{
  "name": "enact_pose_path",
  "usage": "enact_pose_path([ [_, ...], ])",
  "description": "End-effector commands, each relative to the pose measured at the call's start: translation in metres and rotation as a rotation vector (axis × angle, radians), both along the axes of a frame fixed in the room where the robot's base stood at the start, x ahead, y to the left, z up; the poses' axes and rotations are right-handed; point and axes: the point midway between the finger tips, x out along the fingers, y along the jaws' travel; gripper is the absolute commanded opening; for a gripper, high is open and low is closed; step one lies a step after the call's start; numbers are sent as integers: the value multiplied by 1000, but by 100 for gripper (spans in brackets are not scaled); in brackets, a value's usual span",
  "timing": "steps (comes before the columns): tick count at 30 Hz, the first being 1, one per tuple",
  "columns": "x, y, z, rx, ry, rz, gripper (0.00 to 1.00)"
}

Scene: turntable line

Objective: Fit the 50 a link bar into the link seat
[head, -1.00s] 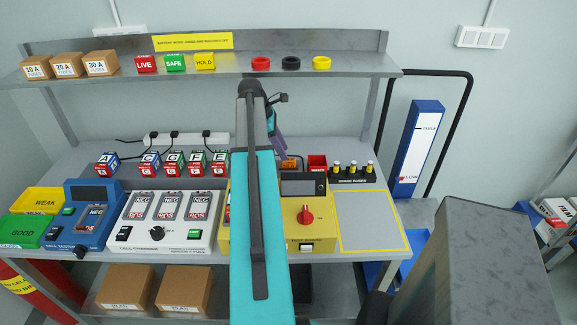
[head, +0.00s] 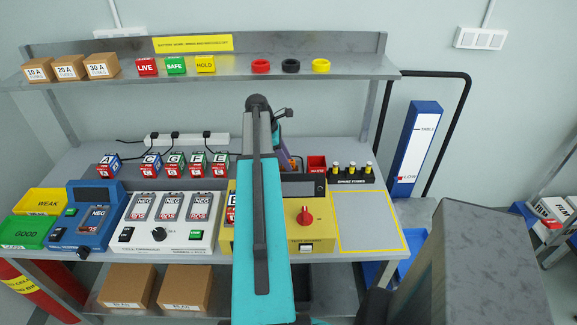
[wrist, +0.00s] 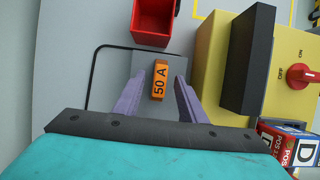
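The 50 A link bar (wrist: 159,80) is a small orange block with black lettering, lying on a grey surface in the wrist view. My gripper (wrist: 160,88) is open, with one purple finger on each side of the bar's near end and gaps between. I cannot tell whether the fingertips are down at its level. In the head view my gripper (head: 284,162) is partly hidden behind my arm, over the back of the bench, and mostly hides the bar. I cannot make out the link seat for certain.
A red bin (wrist: 152,20) lies just beyond the bar. The yellow test box (head: 318,232) with a dark display and red knob is close to my gripper. A fuse rack (head: 350,176) stands to the right. The yellow-outlined area (head: 370,222) is clear.

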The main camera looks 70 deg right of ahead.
Motion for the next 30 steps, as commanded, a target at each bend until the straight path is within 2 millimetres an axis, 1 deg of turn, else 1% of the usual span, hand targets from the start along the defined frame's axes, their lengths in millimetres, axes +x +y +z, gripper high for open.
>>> enact_pose_path([
  [17,0,0,-1,-1,0,1,38],
  [21,0,0,-1,-1,0,1,14],
  [24,0,0,-1,-1,0,1,0],
  [30,1,0,0,-1,0,1,0],
])
